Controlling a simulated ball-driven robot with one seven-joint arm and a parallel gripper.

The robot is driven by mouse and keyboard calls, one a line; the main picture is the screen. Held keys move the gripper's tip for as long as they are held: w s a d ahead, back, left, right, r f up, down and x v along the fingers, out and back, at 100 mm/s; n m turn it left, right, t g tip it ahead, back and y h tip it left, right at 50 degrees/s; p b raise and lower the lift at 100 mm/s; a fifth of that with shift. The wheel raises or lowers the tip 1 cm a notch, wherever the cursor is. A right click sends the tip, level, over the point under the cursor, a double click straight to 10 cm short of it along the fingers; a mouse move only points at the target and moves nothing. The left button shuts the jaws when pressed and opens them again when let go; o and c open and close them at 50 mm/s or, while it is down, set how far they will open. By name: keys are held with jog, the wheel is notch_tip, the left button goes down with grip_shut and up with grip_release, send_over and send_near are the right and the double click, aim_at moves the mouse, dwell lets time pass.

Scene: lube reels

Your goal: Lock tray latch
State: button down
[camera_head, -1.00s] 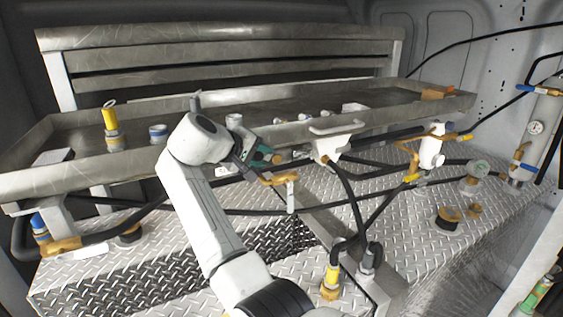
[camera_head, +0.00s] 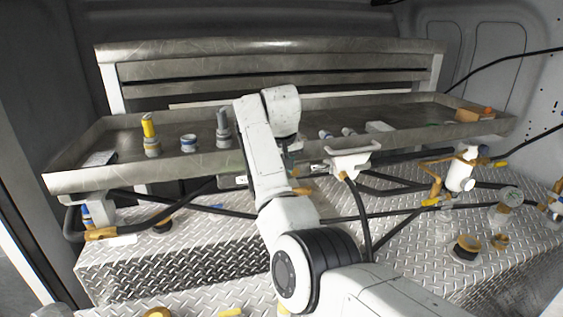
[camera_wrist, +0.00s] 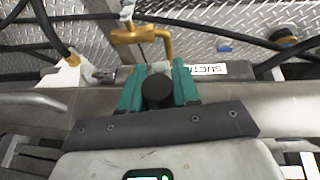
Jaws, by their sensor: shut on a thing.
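The long grey metal tray (camera_head: 100,178) spans the head view. In the wrist view its front wall crosses the picture below the hoses. My gripper (camera_wrist: 159,88) shows two teal fingers close together at this wall. They are shut on a dark round knob (camera_wrist: 158,90), which appears to be the tray latch's knob. A short grey metal piece (camera_wrist: 104,75) is just left of the fingers. Whether the latch is engaged cannot be told. In the head view my arm hides the fingers and the latch.
A brass valve (camera_wrist: 136,36) is just beyond the fingers in the wrist view. A white handled bracket (camera_head: 348,160) is on the tray front, right of my arm. Black hoses run below the tray over a diamond-plate deck (camera_head: 180,262). A yellow-topped fitting (camera_head: 150,132) stands in the tray.

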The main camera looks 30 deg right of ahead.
jog(key=shift+d+y, duration=0.2)
jog(key=shift+y, duration=0.4)
jog(key=shift+s+f, duration=0.1)
jog(key=c, duration=0.9)
grip_release()
jog(key=shift+d, duration=0.1)
jog(key=b+v, duration=0.2)
jog(key=v, duration=0.8)
jog(key=shift+s+r+b, duration=0.25)
jog(key=shift+r+b, duration=0.1)
